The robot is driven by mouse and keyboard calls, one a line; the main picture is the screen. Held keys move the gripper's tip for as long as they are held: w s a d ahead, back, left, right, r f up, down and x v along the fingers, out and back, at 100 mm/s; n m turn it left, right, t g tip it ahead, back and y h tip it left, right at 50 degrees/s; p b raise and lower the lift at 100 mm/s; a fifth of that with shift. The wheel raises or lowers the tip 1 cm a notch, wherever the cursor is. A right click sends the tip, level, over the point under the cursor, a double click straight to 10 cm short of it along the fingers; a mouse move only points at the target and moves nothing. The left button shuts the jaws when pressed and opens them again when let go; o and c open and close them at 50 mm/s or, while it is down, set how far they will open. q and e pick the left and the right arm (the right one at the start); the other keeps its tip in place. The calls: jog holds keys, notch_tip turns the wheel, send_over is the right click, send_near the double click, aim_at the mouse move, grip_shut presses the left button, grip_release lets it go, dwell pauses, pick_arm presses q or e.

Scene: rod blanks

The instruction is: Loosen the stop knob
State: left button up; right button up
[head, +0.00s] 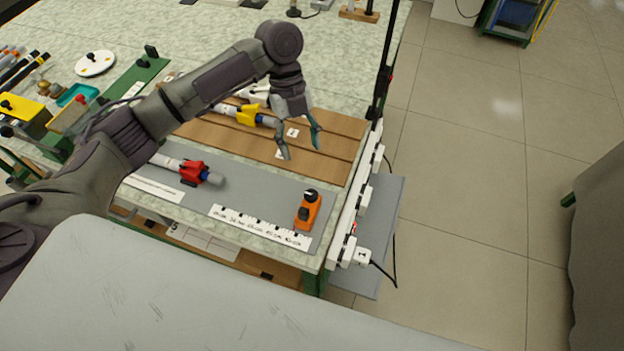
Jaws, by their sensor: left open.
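An orange stop block (309,216) stands on the grey mat near the right end of a white marked scale strip (260,228). A black knob (312,195) with a light mark sits on top of the block. Whether the knob is tight or loose cannot be seen. My left gripper (301,151) is open and empty, fingers pointing down. In the picture it is above and slightly left of the knob, apart from it, over the brown grooved board (335,152). My right gripper is not in view.
A rod with a red clamp (193,171) lies on the mat to the left. A rod with a yellow clamp (248,115) lies on the board. A white power strip (348,232) and a black post (384,75) line the table's right edge.

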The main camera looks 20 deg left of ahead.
pick_arm(q)
jog(key=p, duration=0.1)
send_near(311, 194)
jog(key=f, duration=0.2)
jog(key=x, duration=0.3)
jog(key=p+x, duration=0.1)
jog(key=x, duration=0.1)
jog(key=shift+s+d+f, duration=0.1)
jog(key=shift+s+d, duration=0.2)
jog(key=shift+s, duration=0.05)
jog(key=shift+s+d+f, duration=0.1)
jog(key=shift+d+f, duration=0.05)
jog(key=shift+f, duration=0.35)
jog(key=shift+c, duration=1)
grip_shut()
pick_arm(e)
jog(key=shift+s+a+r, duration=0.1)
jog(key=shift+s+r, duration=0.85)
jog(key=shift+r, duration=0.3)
